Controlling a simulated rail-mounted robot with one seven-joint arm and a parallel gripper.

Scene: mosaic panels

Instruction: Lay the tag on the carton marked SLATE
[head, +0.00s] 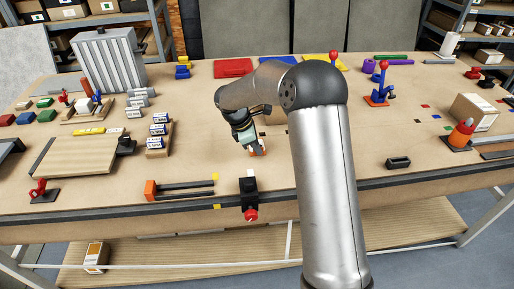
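My gripper (257,150) hangs low over the middle of the table, below my bent arm. Small orange and white patches show at its fingertips; I cannot tell whether it holds anything. A tan carton (474,112) stands at the right of the table; any marking on it is too small to read. A tan box-like shape (277,116) shows partly behind my arm, beside the gripper, mostly hidden. Several small flat coloured squares, one of them red (424,106), lie on the table left of the right carton. I cannot tell which thing is the tag, and no SLATE lettering is legible.
A black clamp with a red knob (250,198) sits at the front edge. A wooden board (75,157) and small labelled boxes (158,129) are on the left. A black block (398,162) lies front right.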

